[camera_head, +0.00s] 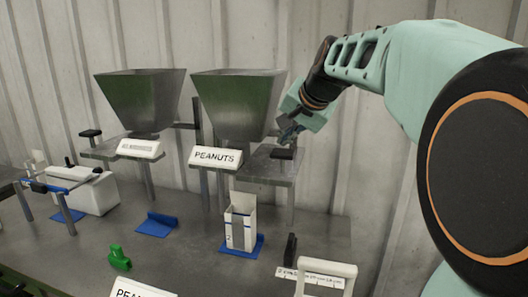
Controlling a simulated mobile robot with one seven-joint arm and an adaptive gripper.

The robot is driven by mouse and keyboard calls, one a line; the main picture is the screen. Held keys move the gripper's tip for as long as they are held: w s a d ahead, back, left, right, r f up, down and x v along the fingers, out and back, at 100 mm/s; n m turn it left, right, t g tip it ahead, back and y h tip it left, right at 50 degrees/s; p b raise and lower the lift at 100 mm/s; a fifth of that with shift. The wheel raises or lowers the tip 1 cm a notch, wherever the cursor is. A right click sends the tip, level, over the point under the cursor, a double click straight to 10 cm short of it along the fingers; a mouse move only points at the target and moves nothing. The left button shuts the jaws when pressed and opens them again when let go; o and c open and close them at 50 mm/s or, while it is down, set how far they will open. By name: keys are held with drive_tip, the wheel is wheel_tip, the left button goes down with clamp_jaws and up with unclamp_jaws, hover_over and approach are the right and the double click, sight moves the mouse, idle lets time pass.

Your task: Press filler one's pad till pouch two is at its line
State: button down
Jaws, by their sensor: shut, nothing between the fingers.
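A metal hopper filler (236,105) stands at centre with a label reading PEANUTS (215,156). A black pad (283,153) sits on its side shelf. My gripper (289,136) is shut, just above or at this pad; I cannot tell whether it touches. A white open-topped pouch (240,222) stands upright on a blue holder (228,248) below this filler. Its number, its line and its fill level are too small to read. A second hopper filler (140,98) stands to the left, with a label too blurred to read and its own black pad (90,133).
An empty blue holder (156,224) sits below the left filler. A green knob-like piece (119,258) lies in front. A white device (95,192) with a blue bar is at left. A white frame (328,268) and a scale strip stand at front right.

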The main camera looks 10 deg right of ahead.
sight(285, 152)
idle(0.3)
drive_tip(key=shift+f+b, duration=0.35)
drive_tip(key=shift+f, duration=0.1)
drive_tip(key=shift+f+b, duration=1.4)
drive_tip(key=shift+f, duration=0.35)
idle(1.2)
drive_tip(key=shift+r, duration=0.15)
drive_tip(key=shift+r+p, duration=1.8)
drive_tip(key=shift+r, duration=0.25)
wheel_tip(285, 152, up, 5)
drive_tip(key=p, duration=0.4)
